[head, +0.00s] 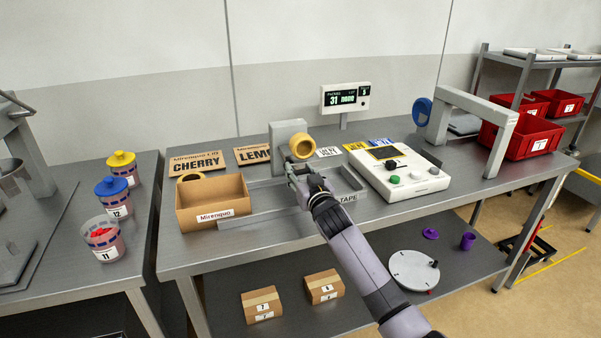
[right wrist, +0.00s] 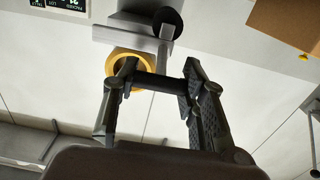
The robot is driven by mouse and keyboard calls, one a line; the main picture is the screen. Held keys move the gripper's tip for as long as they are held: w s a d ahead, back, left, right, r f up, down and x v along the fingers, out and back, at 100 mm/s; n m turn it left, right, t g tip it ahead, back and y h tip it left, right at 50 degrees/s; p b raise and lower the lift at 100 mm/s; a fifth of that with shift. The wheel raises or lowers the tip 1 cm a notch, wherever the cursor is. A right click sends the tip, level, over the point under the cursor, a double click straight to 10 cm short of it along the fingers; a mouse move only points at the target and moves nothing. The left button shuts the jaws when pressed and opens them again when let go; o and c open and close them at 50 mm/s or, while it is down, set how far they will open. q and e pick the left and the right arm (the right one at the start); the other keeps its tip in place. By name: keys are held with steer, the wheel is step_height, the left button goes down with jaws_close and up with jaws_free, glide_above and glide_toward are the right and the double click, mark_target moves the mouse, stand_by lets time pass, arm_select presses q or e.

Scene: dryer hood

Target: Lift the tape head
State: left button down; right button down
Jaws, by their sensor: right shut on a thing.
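The tape head (head: 288,131) is a grey block with a yellow-brown tape roll (head: 303,146), standing at the back of the tape station on the middle table. It also shows in the right wrist view, with the roll (right wrist: 116,64) behind my fingers. My right gripper (head: 298,171) is just in front of and below the roll. In the right wrist view its fingers (right wrist: 158,84) are closed on the ends of a dark crossbar handle (right wrist: 155,83), joined to a grey lever (right wrist: 164,52). My arm hides part of the station. My left gripper is not in view.
An open cardboard box (head: 212,205) labelled Mirenquo sits left of the gripper. A white control panel (head: 398,175) stands to the right, beside a grey arch (head: 490,115). A display (head: 345,97) stands behind. CHERRY (head: 196,163) and LEMON-type signs lie at the back.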

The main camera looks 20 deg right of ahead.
mark_target(301, 153)
step_height(301, 153, up, 6)
steer(key=p, duration=0.4)
steer(key=shift+p, duration=0.3)
steer(key=shift+f, duration=0.1)
steer(key=c, duration=1.3)
jaws_free()
steer(key=o, duration=0.3)
steer(key=shift+o, duration=0.2)
steer(key=shift+f, duration=0.1)
steer(key=shift+s, duration=0.1)
